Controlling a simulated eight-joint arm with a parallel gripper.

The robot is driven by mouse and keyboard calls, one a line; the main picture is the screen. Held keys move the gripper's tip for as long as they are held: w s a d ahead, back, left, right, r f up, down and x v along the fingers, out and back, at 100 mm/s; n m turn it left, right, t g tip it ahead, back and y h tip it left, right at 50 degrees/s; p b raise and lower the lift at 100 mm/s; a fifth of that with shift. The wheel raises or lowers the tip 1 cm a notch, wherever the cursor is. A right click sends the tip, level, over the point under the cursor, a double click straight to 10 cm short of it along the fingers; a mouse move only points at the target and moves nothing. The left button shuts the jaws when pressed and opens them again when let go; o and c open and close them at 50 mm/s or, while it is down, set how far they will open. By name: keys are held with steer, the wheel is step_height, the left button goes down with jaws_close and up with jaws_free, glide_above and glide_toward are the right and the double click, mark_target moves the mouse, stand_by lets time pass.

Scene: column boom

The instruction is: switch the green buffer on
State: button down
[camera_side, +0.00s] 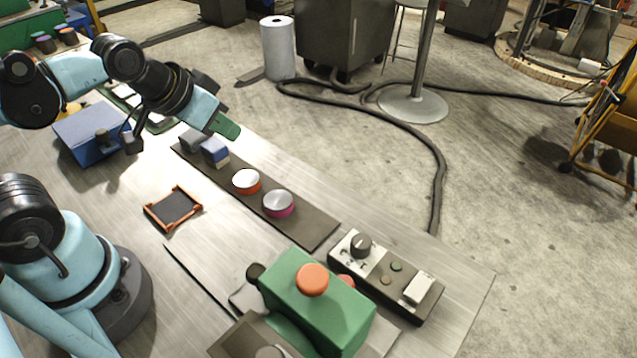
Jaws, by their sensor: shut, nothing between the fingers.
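The green buffer (335,321) is a green block-shaped machine at the bottom centre, near the front of the bench. An orange domed button (312,280) sits on its top, and a dark round part (255,273) shows at its left end. Its lower side is partly cut off by the picture's bottom edge. My gripper (229,129) is up and to the left of the buffer, above the far end of a dark strip. Its green tips are together and hold nothing. It is well apart from the buffer.
A control box (432,305) with a black knob, small buttons and a white switch lies right of the buffer. The dark strip (318,228) carries blocks and two round discs. An orange-edged tray (158,223) and a blue box (82,125) are left. Bare bench separates them.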

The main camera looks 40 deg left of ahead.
stand_by(0.5)
steer(key=m+g+h, duration=0.3)
steer(key=m+h, duration=0.4)
steer(key=m, duration=1.2)
glide_above(414, 287)
steer(key=w, duration=0.1)
steer(key=shift+w+f, duration=0.1)
steer(key=shift+w, duration=0.05)
steer(key=shift+s+f, duration=0.2)
steer(key=shift+f, duration=1.25)
steer(key=shift+s+f, duration=0.2)
steer(key=shift+f, duration=1.25)
steer(key=shift+s+f, duration=0.2)
steer(key=shift+f, duration=1.25)
steer(key=shift+f, duration=0.15)
steer(key=shift+f, duration=0.25)
